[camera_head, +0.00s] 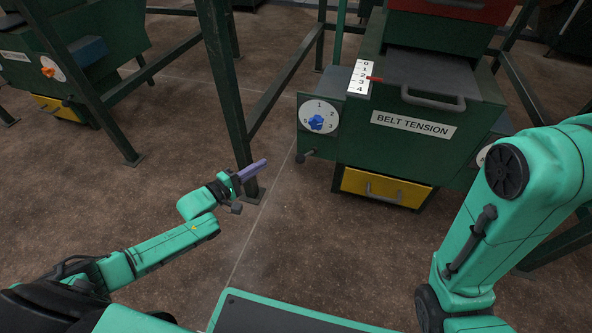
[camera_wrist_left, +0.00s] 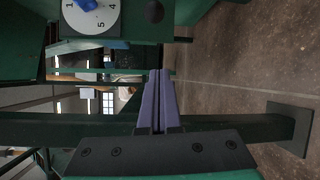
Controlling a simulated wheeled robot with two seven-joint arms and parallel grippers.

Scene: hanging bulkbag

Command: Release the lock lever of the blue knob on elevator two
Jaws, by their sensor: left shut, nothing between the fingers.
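The blue knob (camera_head: 316,122) sits on a white numbered dial (camera_head: 318,107) on the left of the green machine front. It also shows in the left wrist view (camera_wrist_left: 88,4), cut by the top edge. A small dark lever-like part (camera_head: 303,157) sticks out below the dial; its lock position is too small to tell. My left gripper (camera_head: 264,162) has purple fingers shut and empty. It is below and left of the dial, apart from it. The fingers also show in the left wrist view (camera_wrist_left: 159,75). My right arm comes in at the right; its gripper is out of view.
The machine has a "BELT TENSION" label (camera_head: 413,124), a grey handle (camera_head: 433,100) and a yellow drawer (camera_head: 384,188). A green frame post (camera_head: 226,90) stands close behind my left gripper. Another machine with an orange knob (camera_head: 48,71) is at left.

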